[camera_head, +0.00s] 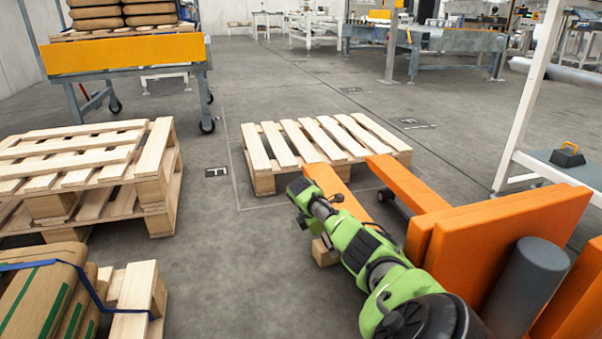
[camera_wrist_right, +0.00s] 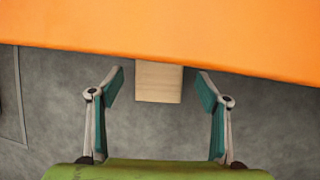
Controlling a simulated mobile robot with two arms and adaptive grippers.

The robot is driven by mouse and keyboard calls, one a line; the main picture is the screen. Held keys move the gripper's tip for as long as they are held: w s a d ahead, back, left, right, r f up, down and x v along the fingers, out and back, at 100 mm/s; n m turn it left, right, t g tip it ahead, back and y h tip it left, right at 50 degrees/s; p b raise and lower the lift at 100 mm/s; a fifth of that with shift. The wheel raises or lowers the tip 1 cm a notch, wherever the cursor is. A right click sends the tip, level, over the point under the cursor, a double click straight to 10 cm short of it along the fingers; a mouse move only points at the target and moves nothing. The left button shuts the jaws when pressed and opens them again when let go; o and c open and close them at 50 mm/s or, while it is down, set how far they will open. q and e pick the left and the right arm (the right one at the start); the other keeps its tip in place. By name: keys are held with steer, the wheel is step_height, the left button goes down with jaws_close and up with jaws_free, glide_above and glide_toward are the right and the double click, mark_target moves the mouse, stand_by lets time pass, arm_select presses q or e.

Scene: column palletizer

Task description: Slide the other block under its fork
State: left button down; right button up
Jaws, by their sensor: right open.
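A wooden block (camera_head: 323,252) lies on the floor beside the left fork (camera_head: 338,187) of the orange pallet truck. In the right wrist view the block (camera_wrist_right: 158,82) shows between my fingertips, its far end hidden beneath the orange fork (camera_wrist_right: 170,30). My right gripper (camera_wrist_right: 161,85) is open, its teal pads on either side of the block with gaps. My left gripper is not in view.
A single pallet (camera_head: 320,143) lies at the fork tips. Stacked pallets (camera_head: 85,165) and strapped sacks (camera_head: 45,290) are at the left. The orange truck body (camera_head: 500,235) stands at the right. Grey floor between them is clear.

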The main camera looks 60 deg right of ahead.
steer(key=v, duration=0.3)
steer(key=shift+a, duration=0.1)
steer(key=w+a, duration=0.3)
steer(key=a, duration=0.8)
steer(key=shift+w, duration=0.3)
steer(key=shift+f, duration=0.1)
steer(key=s+d+r+m+p, duration=0.1)
steer(key=d+r+m+p, duration=0.2)
steer(key=m, duration=0.9)
steer(key=s+d+r+m+y+p, duration=0.1)
steer(key=d+r+m+p, duration=0.1)
steer(key=m, duration=1)
steer(key=s+d+r+m+t+p, duration=0.1)
steer(key=s+d+r+m+p, duration=0.1)
steer(key=m+p, duration=0.4)
steer(key=d+r+m, duration=0.1)
steer(key=d+m, duration=0.1)
steer(key=m, duration=0.3)
steer(key=shift+d+r+m, duration=0.3)
steer(key=shift+r+m, duration=0.1)
